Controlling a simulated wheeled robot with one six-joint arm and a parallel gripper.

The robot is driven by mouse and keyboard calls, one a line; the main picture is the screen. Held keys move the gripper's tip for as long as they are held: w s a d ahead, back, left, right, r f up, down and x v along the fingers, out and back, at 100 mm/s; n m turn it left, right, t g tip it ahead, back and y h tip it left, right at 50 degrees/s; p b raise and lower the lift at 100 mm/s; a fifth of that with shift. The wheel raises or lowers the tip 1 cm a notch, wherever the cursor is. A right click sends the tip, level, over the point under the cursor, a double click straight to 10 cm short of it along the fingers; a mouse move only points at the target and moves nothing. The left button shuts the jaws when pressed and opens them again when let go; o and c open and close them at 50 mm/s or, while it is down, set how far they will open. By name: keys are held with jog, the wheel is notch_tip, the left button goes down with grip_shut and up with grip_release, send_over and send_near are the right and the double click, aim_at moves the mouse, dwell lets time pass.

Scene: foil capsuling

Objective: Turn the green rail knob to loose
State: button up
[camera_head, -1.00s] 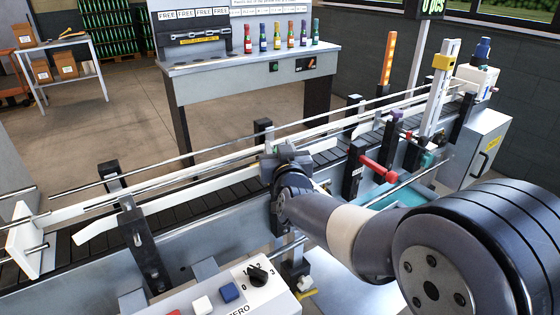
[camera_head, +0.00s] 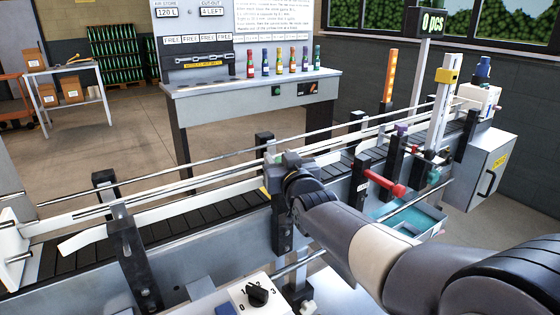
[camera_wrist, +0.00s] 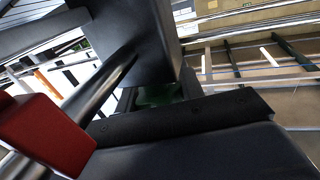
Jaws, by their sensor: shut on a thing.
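The green rail knob (camera_wrist: 158,95) shows as a small green patch in the wrist view, between a dark block and the black edge of my gripper (camera_wrist: 185,115). Most of it is covered. In the head view my gripper (camera_head: 282,160) is at a black rail post (camera_head: 283,225) on the near side of the conveyor, and it hides the knob there. My gripper is shut on the knob. The knob's pointer or marking cannot be seen.
A red handle (camera_head: 384,183) sticks out right of my gripper; a red part (camera_wrist: 40,135) is close in the wrist view. Guide rails (camera_head: 190,182) run along the conveyor (camera_head: 190,222). A control box with a black dial (camera_head: 257,294) stands in front. A bench with bottles (camera_head: 255,90) stands behind.

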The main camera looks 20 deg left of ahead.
jog(key=o, duration=1)
jog(key=shift+s, duration=0.1)
jog(key=b+v, duration=0.1)
jog(key=v, duration=0.9)
jog(key=shift+s+d, duration=0.2)
jog(key=shift+s, duration=0.05)
